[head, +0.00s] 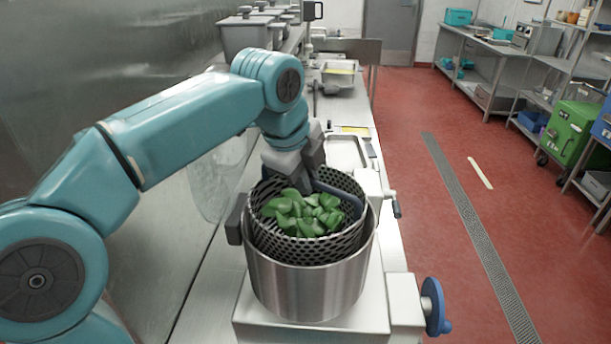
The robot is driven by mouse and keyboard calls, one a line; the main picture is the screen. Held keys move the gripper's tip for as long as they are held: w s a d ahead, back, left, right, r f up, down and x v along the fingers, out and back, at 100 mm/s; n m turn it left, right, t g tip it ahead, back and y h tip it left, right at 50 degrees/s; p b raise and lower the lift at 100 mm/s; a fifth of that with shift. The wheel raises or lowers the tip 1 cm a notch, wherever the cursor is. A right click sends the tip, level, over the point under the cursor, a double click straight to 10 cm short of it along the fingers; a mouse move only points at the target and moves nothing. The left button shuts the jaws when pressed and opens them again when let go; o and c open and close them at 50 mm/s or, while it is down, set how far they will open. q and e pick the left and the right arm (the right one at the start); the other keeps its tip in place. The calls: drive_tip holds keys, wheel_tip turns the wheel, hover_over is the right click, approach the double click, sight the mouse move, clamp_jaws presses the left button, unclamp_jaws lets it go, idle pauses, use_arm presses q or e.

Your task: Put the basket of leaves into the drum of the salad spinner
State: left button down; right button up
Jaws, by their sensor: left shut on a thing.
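The dark perforated basket (348,226) holds several green leaves (303,213). It sits partly down inside the mouth of the steel drum (310,285) of the salad spinner, with its upper wall and rim above the drum's edge. It looks slightly tilted; whether it touches the drum's bottom is hidden. My left gripper (313,178) is at the far side of the basket's rim, shut on the basket's handle or rim; its fingertips are partly hidden. My right gripper is not in view.
The drum stands on a pale base with a blue handwheel (433,306) at its right. A steel counter runs back along the wall, with trays (346,152) and lidded containers (245,32) behind. Red floor lies open to the right.

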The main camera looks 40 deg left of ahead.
use_arm(q)
wheel_tip(320, 180, down, 2)
drive_tip(key=shift+b, duration=0.8)
drive_tip(key=shift+w+f+b, duration=0.1)
drive_tip(key=shift+f+b, duration=2.4)
drive_tip(key=shift+f, duration=0.75)
drive_tip(key=c, duration=0.6)
unclamp_jaws()
drive_tip(key=shift+d, duration=0.1)
